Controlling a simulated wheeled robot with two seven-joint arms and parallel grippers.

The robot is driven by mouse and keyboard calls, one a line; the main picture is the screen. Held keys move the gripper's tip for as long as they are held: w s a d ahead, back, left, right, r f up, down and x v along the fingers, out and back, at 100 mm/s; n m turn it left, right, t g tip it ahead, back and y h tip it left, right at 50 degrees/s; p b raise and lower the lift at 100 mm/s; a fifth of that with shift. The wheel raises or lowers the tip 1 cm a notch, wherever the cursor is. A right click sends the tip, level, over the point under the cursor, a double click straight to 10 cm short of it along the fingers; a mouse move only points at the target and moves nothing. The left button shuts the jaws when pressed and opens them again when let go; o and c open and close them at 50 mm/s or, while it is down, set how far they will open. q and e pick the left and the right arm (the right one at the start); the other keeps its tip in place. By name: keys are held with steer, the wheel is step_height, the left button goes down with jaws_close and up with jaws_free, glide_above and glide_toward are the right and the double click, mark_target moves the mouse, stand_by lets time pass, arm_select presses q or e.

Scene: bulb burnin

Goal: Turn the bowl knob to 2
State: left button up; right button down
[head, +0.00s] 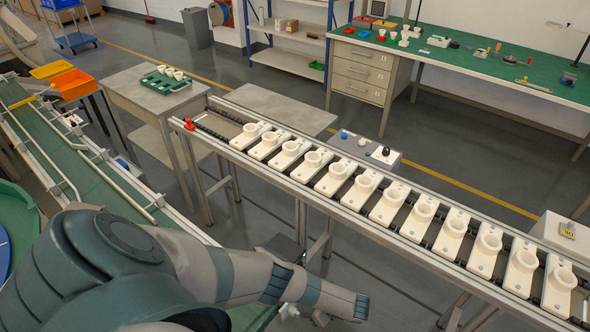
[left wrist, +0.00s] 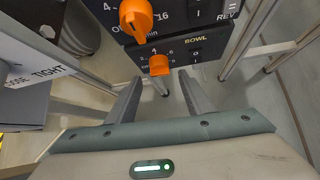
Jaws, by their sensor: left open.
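The bowl knob (left wrist: 159,65) is orange and sits on a black panel (left wrist: 196,48) marked BOWL, in the upper middle of the left wrist view. Numbers such as 4 and 6 show around it; I cannot tell for sure which one it points at. My left gripper (left wrist: 161,78) is open, its two grey fingers pointing toward the knob, one on each side in the picture. No contact is visible. In the head view my left arm reaches in from the lower left, and I cannot make out its jaws. My right gripper is not in view.
A second, larger orange knob (left wrist: 136,17) sits on the panel just above. A box marked TIGHT (left wrist: 40,78) stands at the left of the wrist view. The head view shows a rail with several white sockets (head: 334,178) and a green conveyor (head: 95,170).

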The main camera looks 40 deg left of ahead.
arm_select(q)
steer(key=shift+x, duration=1.85)
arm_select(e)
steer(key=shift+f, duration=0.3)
arm_select(q)
steer(key=c, duration=1)
steer(key=m+g+b, duration=0.1)
steer(key=b, duration=0.2)
steer(key=g+b, duration=0.2)
steer(key=b, duration=0.1)
steer(key=shift+w+f+m+g+b, duration=0.1)
steer(key=shift+w+m+g+b, duration=0.2)
steer(key=shift+w+m+b, duration=0.1)
steer(key=shift+c, duration=0.2)
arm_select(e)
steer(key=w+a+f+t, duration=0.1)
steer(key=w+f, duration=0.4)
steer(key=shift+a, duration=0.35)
